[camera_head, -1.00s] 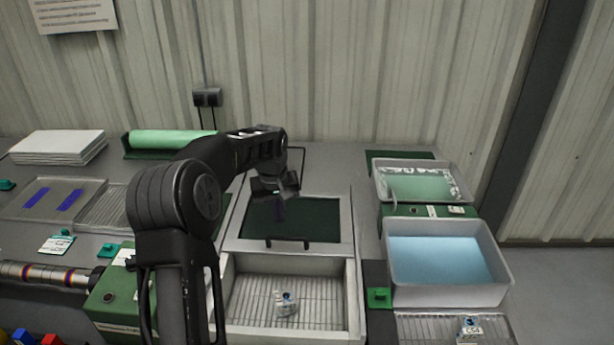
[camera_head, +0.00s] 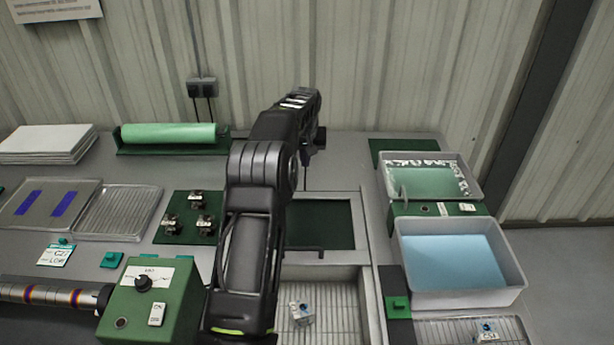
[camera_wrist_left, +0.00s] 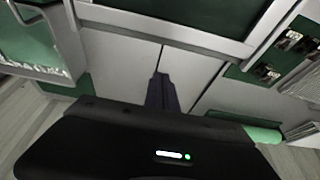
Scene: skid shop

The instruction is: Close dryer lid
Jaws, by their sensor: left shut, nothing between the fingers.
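The dryer is an open pale box (camera_head: 372,300) with a wire rack inside, at the lower middle of the head view. Its lid, a pale frame (camera_head: 361,220) around a dark green panel, is tilted open behind the box. My arm covers the left part of both. The lid's frame and panel also show along the top of the left wrist view (camera_wrist_left: 190,17). My left gripper (camera_wrist_left: 161,78) is shut and empty, with its fingers over the grey bench behind the lid, apart from the frame. My right gripper is out of view.
A small labelled block (camera_head: 302,314) sits on the dryer's rack. A green control box (camera_head: 150,300) stands left of the dryer. Grey trays, one with blue liquid (camera_head: 440,250), stand to the right. A green roll (camera_head: 168,133) lies at the back by the wall.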

